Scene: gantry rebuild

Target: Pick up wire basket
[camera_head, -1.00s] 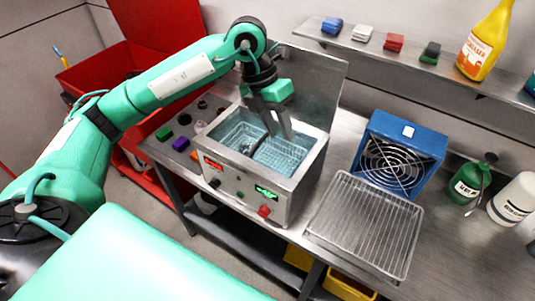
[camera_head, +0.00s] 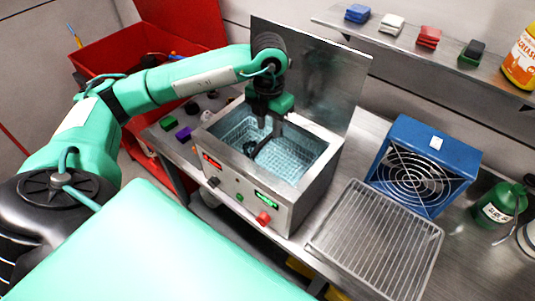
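The wire basket (camera_head: 290,157) sits inside the open steel tank of a bench-top cleaner (camera_head: 237,182), its mesh showing pale blue-grey. A dark thing shows in the tank near the basket's left part; I cannot tell what it is. My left gripper (camera_head: 270,127) reaches down over the tank from above, its fingertips low at the basket's level. Its two dark fingers look apart, and I cannot make out whether they touch the basket. My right gripper is not in view.
A wire drying rack (camera_head: 375,240) lies on the steel bench right of the tank. A blue fan unit (camera_head: 424,165) stands behind it, with a green bottle (camera_head: 498,204) at right. The raised lid (camera_head: 308,70) stands behind the tank. A shelf (camera_head: 440,55) runs above.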

